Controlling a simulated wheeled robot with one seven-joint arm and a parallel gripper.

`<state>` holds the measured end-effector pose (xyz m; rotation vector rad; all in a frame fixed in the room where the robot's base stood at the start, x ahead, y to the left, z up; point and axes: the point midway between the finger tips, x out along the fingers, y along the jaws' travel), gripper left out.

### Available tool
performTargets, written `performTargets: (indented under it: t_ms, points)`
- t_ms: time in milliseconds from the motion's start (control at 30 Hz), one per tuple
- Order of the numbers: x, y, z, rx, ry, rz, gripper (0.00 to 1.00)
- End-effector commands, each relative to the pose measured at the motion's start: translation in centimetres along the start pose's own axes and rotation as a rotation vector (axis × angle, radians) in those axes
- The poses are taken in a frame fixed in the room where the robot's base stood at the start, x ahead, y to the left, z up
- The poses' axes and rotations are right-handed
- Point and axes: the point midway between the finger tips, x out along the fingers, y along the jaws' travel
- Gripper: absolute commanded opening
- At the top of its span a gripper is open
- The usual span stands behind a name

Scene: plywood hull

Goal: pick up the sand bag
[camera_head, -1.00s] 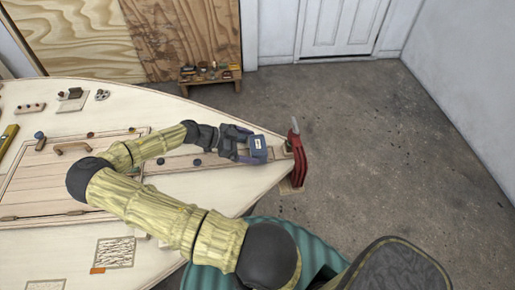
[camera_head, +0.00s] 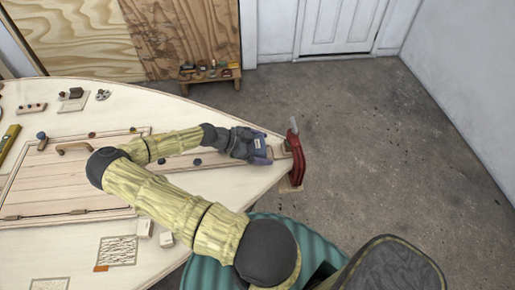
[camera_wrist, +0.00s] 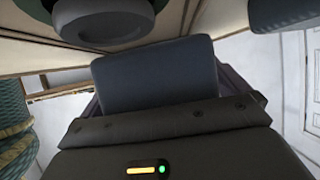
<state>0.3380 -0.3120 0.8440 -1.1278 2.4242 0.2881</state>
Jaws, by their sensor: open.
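A small blue-purple thing with a pale label, which looks like the sand bag (camera_head: 262,150), lies on the narrow bow end of the plywood hull, just left of the red clamp. My gripper (camera_head: 249,147) is open and right up against it from the left. I cannot tell whether the fingers touch it. In the wrist view a blue-grey slab (camera_wrist: 155,76) fills the middle above my dark gripper body. I cannot tell whether it is the bag or a finger. Purplish edges show behind it.
The red clamp (camera_head: 296,158) stands at the bow tip. Dark knobs (camera_head: 197,162) sit on the deck, with a wooden hatch (camera_head: 70,185) farther left. A low bench (camera_head: 210,75) with small items stands at the back. The floor on the right is clear.

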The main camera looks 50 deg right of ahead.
Motion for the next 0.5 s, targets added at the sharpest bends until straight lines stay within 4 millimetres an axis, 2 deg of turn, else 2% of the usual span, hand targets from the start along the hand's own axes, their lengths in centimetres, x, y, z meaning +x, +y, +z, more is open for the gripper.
performTargets:
  t_ms: [100, 367, 400, 500]
  points:
    - [-0.02, -0.01, -0.01, 0.0, 0.0, 0.0, 1.0]
    - [-0.03, -0.01, 0.0, 0.0, 0.0, 0.0, 0.49]
    - [-0.05, -0.03, -0.09, 0.001, 0.001, -0.001, 0.45]
    - [-0.05, -0.03, -0.09, 0.001, 0.001, -0.001, 0.45]
